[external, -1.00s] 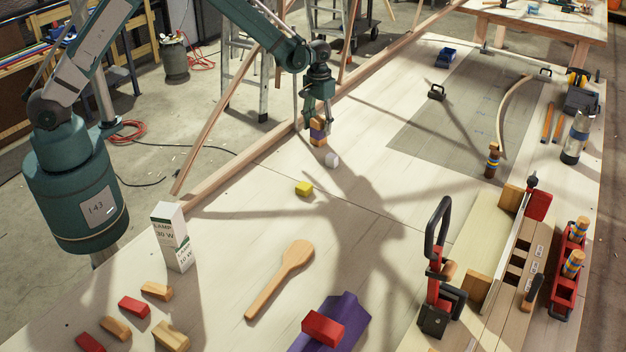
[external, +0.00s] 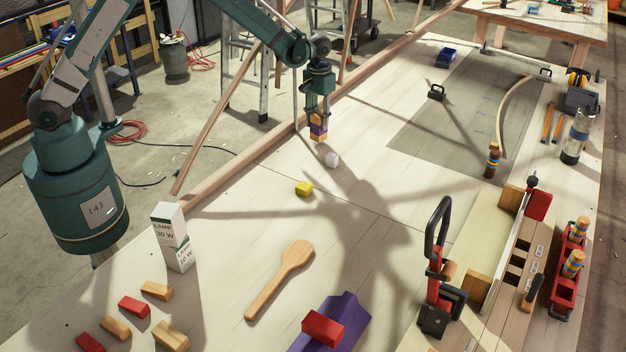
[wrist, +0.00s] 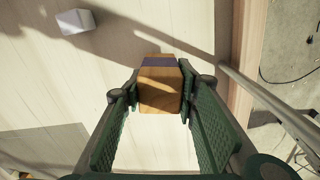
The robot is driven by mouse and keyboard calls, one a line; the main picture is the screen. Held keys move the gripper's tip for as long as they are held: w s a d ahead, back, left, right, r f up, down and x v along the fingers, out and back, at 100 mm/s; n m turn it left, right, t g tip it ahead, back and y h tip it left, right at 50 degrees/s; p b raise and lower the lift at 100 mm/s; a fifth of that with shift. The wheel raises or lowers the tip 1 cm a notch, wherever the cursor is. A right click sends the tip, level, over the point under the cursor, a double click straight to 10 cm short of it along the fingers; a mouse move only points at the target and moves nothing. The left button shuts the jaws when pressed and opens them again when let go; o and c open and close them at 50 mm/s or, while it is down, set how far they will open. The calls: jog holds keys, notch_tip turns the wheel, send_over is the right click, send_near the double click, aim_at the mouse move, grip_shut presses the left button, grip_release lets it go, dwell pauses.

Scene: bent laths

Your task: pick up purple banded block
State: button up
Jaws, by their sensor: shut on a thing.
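The purple banded block (external: 318,132) is wooden with a purple band. It is in my gripper (external: 318,117) at the upper middle of the external view, close over or on the table; I cannot tell if it touches. In the wrist view the block (wrist: 160,88) sits between the two green pads of my gripper (wrist: 158,98), its wooden face toward the camera and the purple band at the far end. The fingers are shut on its sides.
A white block (external: 332,160) lies just beside the held block and shows in the wrist view (wrist: 75,21). A yellow block (external: 304,188) lies nearer. A long wooden beam (external: 235,177) runs behind. A wooden paddle (external: 282,280) and a lamp box (external: 174,238) stand apart in front.

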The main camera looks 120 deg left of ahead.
jog(key=shift+r+b, duration=0.4)
jog(key=shift+r, duration=3.6)
